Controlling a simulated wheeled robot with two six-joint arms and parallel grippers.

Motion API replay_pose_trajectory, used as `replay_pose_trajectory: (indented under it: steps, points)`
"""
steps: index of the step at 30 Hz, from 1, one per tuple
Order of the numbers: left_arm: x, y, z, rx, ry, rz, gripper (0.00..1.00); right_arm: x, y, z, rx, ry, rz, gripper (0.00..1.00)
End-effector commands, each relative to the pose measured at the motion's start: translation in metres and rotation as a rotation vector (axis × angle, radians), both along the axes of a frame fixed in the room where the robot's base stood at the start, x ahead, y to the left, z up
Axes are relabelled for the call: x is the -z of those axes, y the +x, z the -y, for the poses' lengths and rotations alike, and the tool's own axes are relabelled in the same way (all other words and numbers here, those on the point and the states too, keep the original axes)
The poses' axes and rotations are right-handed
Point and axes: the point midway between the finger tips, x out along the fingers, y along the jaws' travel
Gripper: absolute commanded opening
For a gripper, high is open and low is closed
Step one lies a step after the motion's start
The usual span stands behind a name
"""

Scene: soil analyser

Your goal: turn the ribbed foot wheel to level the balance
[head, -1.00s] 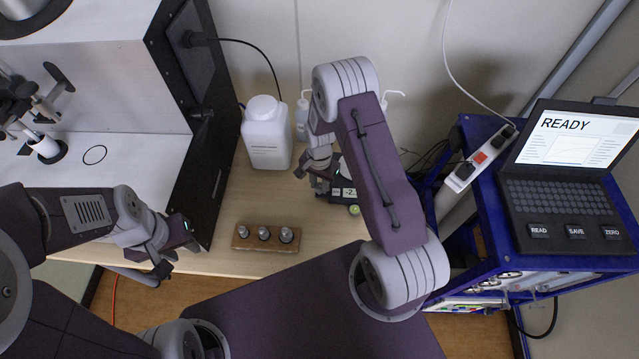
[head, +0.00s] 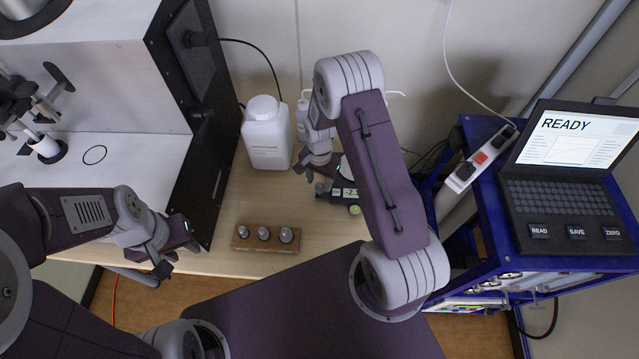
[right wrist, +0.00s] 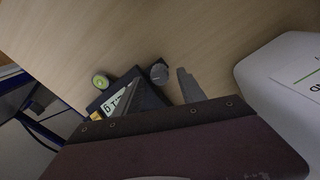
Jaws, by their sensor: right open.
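The balance is a small dark unit with a lit display (head: 348,193), partly hidden behind my right arm in the head view. The display also shows in the right wrist view (right wrist: 118,103). A round green spot (head: 354,210) sits at its front corner, and shows in the right wrist view (right wrist: 100,81). The grey ribbed foot wheel (right wrist: 159,73) is at the balance's corner. My right gripper (head: 312,172) is open beside the balance; one finger (right wrist: 190,86) shows close to the wheel, apart from it. My left gripper (head: 172,258) hangs at the table's front edge, its jaw gap unclear.
A white jug (head: 266,135) stands behind and left of my right gripper. A wooden block with metal weights (head: 264,238) lies nearer the front edge. A black-sided cabinet (head: 190,120) bounds the left. A laptop reading READY (head: 570,190) sits on a blue cart at right.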

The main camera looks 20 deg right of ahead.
Motion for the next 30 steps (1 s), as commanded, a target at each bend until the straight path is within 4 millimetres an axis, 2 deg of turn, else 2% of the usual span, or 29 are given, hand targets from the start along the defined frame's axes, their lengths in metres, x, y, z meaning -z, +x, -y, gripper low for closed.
replay_pose_trajectory:
  steps: [3,9,12,22,30]
  points:
    - [0.003,0.000,0.000,0.000,0.000,0.000,0.36,-0.028,0.001,0.000,0.000,-0.001,0.007,0.47]
    - [0.004,0.000,0.000,0.000,0.000,0.000,0.36,-0.063,0.001,0.000,0.000,0.000,0.004,0.47]
    - [0.004,0.000,0.000,0.000,0.000,0.000,0.36,-0.070,0.000,0.000,0.000,-0.001,0.002,0.47]
    - [0.002,0.000,0.000,0.000,0.000,0.000,0.36,-0.073,0.000,0.000,0.000,0.000,0.001,0.47]
    - [-0.029,0.000,0.000,0.000,0.000,0.000,0.36,-0.104,0.000,0.000,0.000,0.000,0.001,0.47]
